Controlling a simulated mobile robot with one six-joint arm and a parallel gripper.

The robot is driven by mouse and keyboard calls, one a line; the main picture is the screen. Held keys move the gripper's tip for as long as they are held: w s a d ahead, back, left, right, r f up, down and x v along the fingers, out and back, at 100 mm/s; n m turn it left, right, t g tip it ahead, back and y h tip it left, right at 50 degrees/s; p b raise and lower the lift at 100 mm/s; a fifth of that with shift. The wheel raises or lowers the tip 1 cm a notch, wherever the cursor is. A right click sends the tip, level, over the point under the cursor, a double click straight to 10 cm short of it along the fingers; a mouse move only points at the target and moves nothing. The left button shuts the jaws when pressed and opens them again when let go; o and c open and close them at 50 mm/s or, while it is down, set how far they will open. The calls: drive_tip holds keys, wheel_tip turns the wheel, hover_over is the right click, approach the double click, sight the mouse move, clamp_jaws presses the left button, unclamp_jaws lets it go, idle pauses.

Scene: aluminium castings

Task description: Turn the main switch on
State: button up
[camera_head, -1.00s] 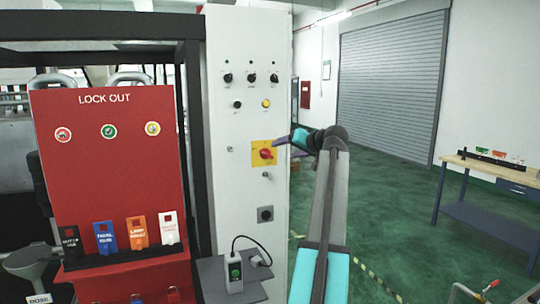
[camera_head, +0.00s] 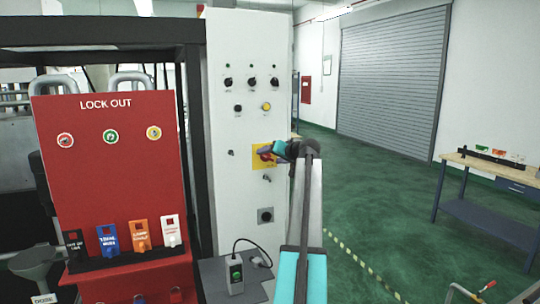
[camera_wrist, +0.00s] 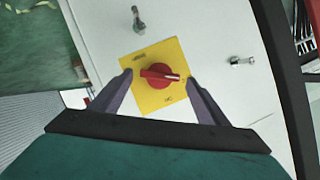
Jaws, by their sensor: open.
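The main switch is a red rotary knob (camera_wrist: 160,76) on a square yellow plate (camera_wrist: 154,102), mounted on the white cabinet front (camera_head: 226,133). In the wrist view the knob's bar lies roughly crosswise between the two fingertips, and no contact shows. My gripper (camera_wrist: 158,80) is open, with one dark finger on each side of the knob. In the head view my gripper (camera_head: 264,156) is in front of the yellow plate (camera_head: 257,163) and hides part of the knob.
Metal latches (camera_wrist: 139,20) stick out of the panel near the plate. Small knobs (camera_head: 251,82) sit higher up. The red lock out board (camera_head: 120,190) stands left of the cabinet. A small shelf with a boxed device (camera_head: 235,275) is below. Floor to the right is open.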

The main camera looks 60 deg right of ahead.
drive_tip(key=shift+w+d+f, duration=0.25)
drive_tip(key=shift+w, duration=0.4)
drive_tip(key=c, duration=1)
